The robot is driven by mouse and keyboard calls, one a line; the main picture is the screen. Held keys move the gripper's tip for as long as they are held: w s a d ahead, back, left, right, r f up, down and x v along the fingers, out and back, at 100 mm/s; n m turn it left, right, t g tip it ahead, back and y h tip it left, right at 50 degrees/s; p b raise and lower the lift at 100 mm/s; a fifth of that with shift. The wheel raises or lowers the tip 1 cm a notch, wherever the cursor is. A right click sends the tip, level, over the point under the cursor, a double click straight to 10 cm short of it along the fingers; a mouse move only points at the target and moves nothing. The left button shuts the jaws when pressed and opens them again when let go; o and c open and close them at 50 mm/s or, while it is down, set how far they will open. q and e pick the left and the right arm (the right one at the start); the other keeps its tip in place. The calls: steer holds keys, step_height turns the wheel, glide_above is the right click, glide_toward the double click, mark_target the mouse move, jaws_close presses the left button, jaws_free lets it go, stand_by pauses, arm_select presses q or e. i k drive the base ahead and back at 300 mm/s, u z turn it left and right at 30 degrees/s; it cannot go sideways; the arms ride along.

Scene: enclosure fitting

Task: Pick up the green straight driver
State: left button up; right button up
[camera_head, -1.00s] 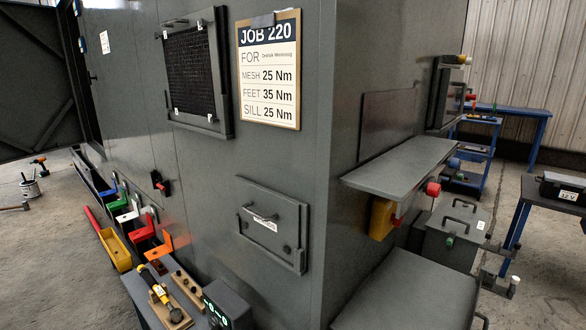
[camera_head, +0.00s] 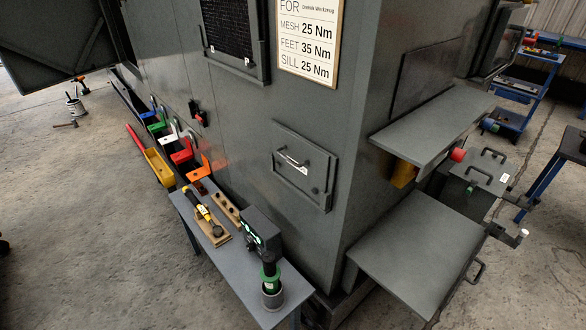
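A green and black upright tool that looks like the green straight driver (camera_head: 269,273) stands near the front end of the small grey side table (camera_head: 225,270). Its lower end sits in a round grey holder (camera_head: 273,298). Its upper part is dark and overlaps the black box behind it, so its top is hard to make out. Neither of my grippers shows in the head view.
On the same table are a black box with green lights (camera_head: 262,230), a yellow and black wrench (camera_head: 203,210) on a wooden rest and a wooden block with pegs (camera_head: 227,208). The grey enclosure wall (camera_head: 250,140) stands close behind.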

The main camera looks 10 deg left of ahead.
mark_target(270, 273)
steer(key=u, duration=1.45)
steer(key=k, duration=0.9)
steer(key=z, duration=1.65)
steer(key=i, duration=0.5)
steer(key=z, duration=0.05)
